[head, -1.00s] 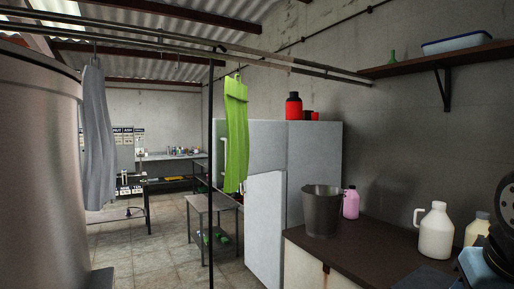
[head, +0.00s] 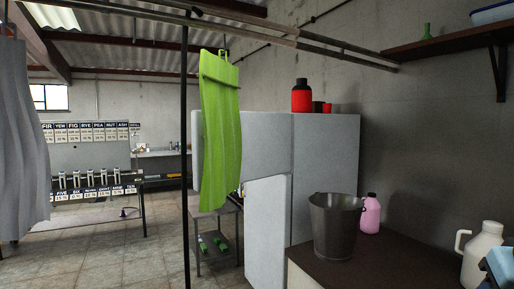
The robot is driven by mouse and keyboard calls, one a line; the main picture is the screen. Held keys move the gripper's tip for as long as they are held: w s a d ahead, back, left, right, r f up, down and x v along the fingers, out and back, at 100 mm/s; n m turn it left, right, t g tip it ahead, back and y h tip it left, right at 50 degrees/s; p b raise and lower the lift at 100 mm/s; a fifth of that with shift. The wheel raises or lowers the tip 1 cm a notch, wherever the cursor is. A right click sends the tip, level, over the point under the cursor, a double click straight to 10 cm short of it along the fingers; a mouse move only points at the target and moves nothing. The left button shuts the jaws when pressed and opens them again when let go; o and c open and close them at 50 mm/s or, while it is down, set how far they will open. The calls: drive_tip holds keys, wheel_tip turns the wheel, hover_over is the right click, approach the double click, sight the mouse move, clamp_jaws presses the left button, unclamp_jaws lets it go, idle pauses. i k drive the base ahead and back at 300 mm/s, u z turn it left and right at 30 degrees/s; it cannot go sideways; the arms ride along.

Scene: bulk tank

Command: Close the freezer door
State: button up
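A tall pale grey fridge-freezer (head: 325,160) stands against the right wall, partly behind the counter. A wide upper door panel (head: 268,140) reaches left from its body. A lower door panel (head: 266,235) stands out towards me below it, its top edge slanted, so it looks swung open. I cannot tell which panel is the freezer door, nor how far the upper one is open. A hanging green apron (head: 221,130) covers part of the upper panel. The inside of the cabinet is hidden.
A dark counter (head: 385,262) with a metal bucket (head: 333,225), a pink bottle (head: 370,213) and a white jug (head: 482,255) fills the lower right. A black pole (head: 186,150) stands left of the apron. Tiled floor (head: 110,260) is clear at left.

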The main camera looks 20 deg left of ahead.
sight(267, 136)
drive_tip(key=u, duration=1.05)
drive_tip(key=k, duration=1.3)
drive_tip(key=u, duration=0.3)
drive_tip(key=i, duration=1.85)
drive_tip(key=z, duration=0.4)
drive_tip(key=i, duration=0.65)
drive_tip(key=z, duration=0.15)
